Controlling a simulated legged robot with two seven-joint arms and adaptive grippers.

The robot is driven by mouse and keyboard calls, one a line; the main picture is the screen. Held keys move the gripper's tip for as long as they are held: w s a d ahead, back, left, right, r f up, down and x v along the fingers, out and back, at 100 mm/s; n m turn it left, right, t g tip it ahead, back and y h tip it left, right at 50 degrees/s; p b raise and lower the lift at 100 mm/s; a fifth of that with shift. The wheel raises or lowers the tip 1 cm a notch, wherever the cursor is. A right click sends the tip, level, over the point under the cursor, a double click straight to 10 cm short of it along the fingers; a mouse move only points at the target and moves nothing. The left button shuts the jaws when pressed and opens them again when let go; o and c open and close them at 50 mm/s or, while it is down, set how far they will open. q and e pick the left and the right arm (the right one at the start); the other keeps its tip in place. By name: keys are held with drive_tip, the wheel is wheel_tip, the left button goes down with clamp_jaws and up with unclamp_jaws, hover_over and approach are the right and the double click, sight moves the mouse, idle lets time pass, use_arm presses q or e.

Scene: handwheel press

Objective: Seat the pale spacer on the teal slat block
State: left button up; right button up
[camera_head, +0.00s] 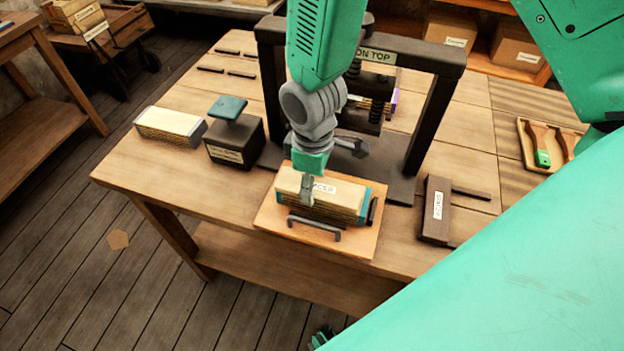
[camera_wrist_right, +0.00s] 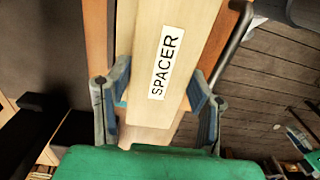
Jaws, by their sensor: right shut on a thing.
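The pale spacer (camera_head: 302,184), labelled SPACER, lies lengthwise along the top of the teal slat block (camera_head: 345,211), a bundle of pale slats with teal ends. The block sits on a wooden board (camera_head: 277,225) with dark handles at the table's front. My right gripper (camera_head: 307,188) comes down from above and is shut across the spacer. In the right wrist view its fingers grip both long sides of the spacer (camera_wrist_right: 172,50). The spacer looks level and close on the block; whether it touches all along cannot be told. My left gripper is not seen clearly.
A dark press frame (camera_head: 433,110) stands right behind the board. A black block with a teal top (camera_head: 235,140) and a grey-ended slat bundle (camera_head: 170,125) stand to the left. A dark brown labelled block (camera_head: 434,205) lies to the right. A brush tray (camera_head: 527,140) is farther right.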

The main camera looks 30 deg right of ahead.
drive_tip(key=shift+d+f, duration=0.3)
drive_tip(key=shift+f, duration=0.05)
drive_tip(key=o, duration=1.4)
drive_tip(key=shift+d, duration=0.15)
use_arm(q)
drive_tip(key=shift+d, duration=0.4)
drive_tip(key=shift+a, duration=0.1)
use_arm(e)
drive_tip(key=shift+a+r, duration=0.2)
drive_tip(key=shift+a, duration=0.05)
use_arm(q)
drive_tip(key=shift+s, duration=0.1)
use_arm(e)
drive_tip(key=r, duration=1.1)
drive_tip(key=shift+d+r, duration=0.2)
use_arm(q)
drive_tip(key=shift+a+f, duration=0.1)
use_arm(e)
drive_tip(key=shift+w, duration=0.1)
